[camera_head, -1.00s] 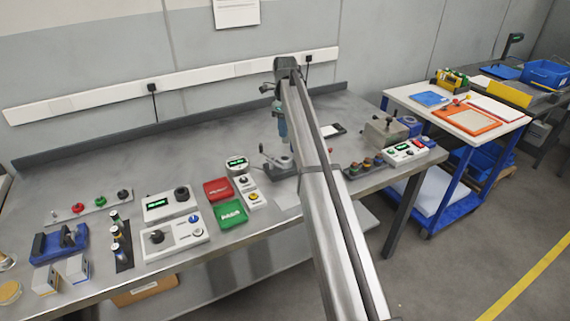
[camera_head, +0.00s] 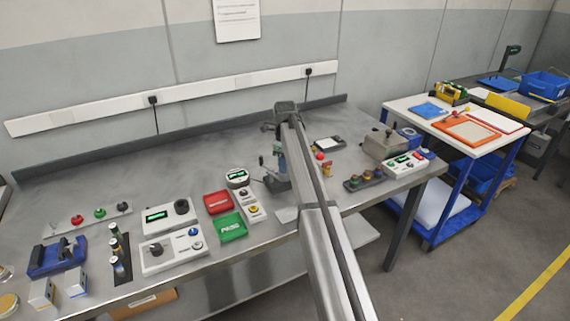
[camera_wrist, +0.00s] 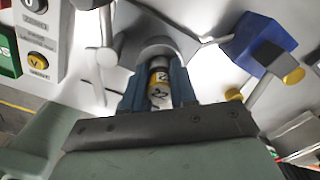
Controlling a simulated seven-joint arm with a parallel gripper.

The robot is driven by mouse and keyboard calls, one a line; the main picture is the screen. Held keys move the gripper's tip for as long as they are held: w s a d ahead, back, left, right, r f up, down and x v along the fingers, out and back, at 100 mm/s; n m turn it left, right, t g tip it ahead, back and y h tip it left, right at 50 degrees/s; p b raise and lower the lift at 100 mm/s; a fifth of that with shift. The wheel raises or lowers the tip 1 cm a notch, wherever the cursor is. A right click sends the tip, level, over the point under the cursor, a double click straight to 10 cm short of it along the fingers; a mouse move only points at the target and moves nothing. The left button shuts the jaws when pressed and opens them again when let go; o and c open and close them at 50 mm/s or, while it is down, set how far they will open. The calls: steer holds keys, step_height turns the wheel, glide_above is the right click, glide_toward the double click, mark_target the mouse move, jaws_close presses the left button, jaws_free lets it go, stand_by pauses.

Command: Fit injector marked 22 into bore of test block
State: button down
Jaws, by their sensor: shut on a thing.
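My gripper (camera_wrist: 160,88) shows in the wrist view with its two blue fingers shut on the injector (camera_wrist: 159,80), which has a yellow band and dark marks, only partly readable as a 2. A grey, rounded fixture (camera_wrist: 165,42) that looks like the test block lies just beyond the injector's far end, with a metal lever beside it. I cannot tell whether the injector's tip is in the bore; the bore is hidden. In the head view my gripper (camera_head: 280,160) is low over the grey fixture (camera_head: 276,184), partly covered by my arm.
A red box (camera_head: 218,202), a green box (camera_head: 231,227) and a white button panel (camera_head: 252,205) lie left of the fixture. In the wrist view a blue item (camera_wrist: 258,40) stands at the right. The bench's back middle is clear.

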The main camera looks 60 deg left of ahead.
steer(key=c, duration=0.9)
jaws_free()
step_height(320, 180, up, 12)
stand_by(0.6)
